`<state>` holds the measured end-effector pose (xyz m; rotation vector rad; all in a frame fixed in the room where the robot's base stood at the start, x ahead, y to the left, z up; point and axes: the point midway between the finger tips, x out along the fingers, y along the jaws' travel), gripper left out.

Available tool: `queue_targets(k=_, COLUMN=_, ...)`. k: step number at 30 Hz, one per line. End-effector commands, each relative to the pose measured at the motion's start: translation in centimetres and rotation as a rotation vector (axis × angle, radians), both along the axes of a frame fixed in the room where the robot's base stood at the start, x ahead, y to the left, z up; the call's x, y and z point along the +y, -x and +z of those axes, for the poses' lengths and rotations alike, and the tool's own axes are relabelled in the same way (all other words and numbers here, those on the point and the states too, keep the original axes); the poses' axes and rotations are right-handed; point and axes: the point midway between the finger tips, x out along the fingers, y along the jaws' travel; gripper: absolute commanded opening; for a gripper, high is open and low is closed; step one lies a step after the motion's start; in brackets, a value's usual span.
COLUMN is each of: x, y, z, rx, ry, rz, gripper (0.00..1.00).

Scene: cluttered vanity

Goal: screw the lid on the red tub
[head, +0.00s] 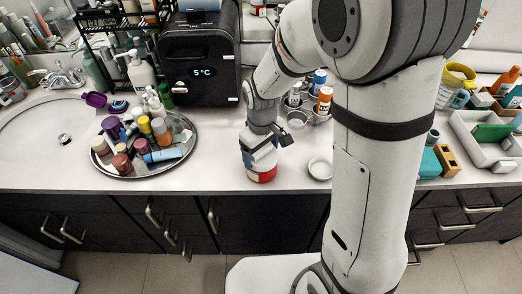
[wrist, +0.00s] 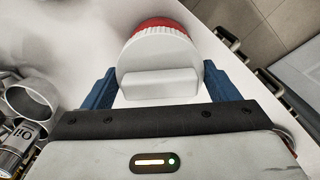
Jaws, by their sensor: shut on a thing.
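The red tub (head: 262,175), with a white band, stands upright on the counter near its front edge. In the wrist view, part of its red body (wrist: 163,22) shows past the lid. The white lid (wrist: 158,60) has a ribbed rim and a raised bar across its top. It sits over the tub's mouth; how well it is seated I cannot tell. My gripper (head: 262,154) is over the tub, pointing down. Its blue fingers in the wrist view (wrist: 159,78) are on either side of the lid, shut on it. In the head view the fingers largely hide the lid.
A small round white dish (head: 320,168) lies right of the tub. Grey cups with bottles (head: 312,106) stand behind it. A round tray (head: 112,172) crowded with bottles is to the left. A black mini fridge (head: 201,62) is at the back. The counter between tray and tub is clear.

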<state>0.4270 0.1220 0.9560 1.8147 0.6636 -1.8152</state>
Motion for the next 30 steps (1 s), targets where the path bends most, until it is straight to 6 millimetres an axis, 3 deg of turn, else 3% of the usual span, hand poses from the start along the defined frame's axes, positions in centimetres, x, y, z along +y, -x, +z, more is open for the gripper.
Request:
queue_targets(k=7, x=0.03, y=-0.01, z=0.02, rx=0.000, ry=0.000, rz=0.001, gripper=0.54)
queue_targets(k=11, x=0.05, y=-0.01, z=-0.01, rx=-0.001, ry=-0.001, rz=-0.037, gripper=0.53)
queue_targets(k=21, x=0.08, y=-0.03, z=0.02, rx=-0.002, ry=-0.001, rz=-0.381, gripper=0.53)
queue_targets(k=30, x=0.10, y=-0.02, z=0.06, rx=-0.002, ry=-0.001, rz=-0.400, gripper=0.53)
